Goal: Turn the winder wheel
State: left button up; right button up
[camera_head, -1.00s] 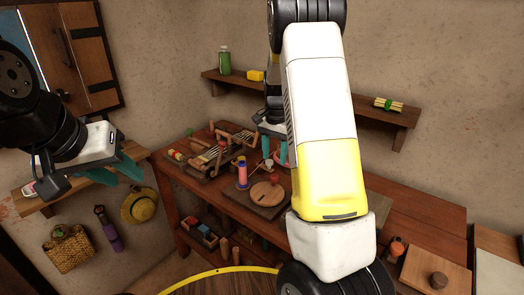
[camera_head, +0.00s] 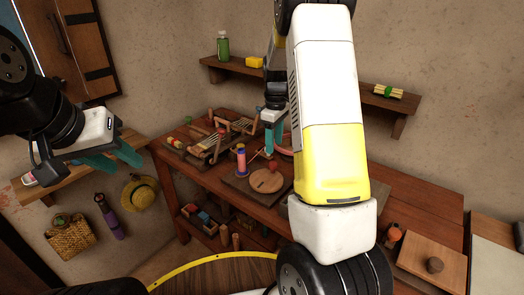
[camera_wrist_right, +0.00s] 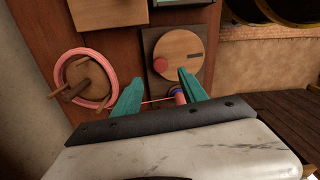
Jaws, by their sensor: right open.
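The winder (camera_head: 240,187) stands on the wooden table. Its round wooden wheel (camera_head: 264,181) has a dark slot and a red knob (camera_head: 273,166) near the rim; the wheel (camera_wrist_right: 180,55) and knob (camera_wrist_right: 161,64) also show in the right wrist view. A spool (camera_head: 241,160) stands beside the wheel, and a pink thread runs to a pink skein (camera_wrist_right: 108,88) on a wooden holder. My right gripper (camera_head: 272,138) points down above the table near the wheel, open and empty; its fingertips (camera_wrist_right: 160,82) are apart. My left gripper (camera_head: 114,160) is open and empty at far left.
A wooden frame tool (camera_head: 212,145) lies behind the winder. A board (camera_head: 432,268) lies at right. My right arm hides part of the table.

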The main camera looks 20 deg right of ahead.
aim_at(274, 163)
jog(key=shift+n, duration=0.9)
jog(key=shift+f, duration=0.4)
notch_tip(274, 163, down, 7)
jog(key=shift+c, duration=0.2)
grip_shut()
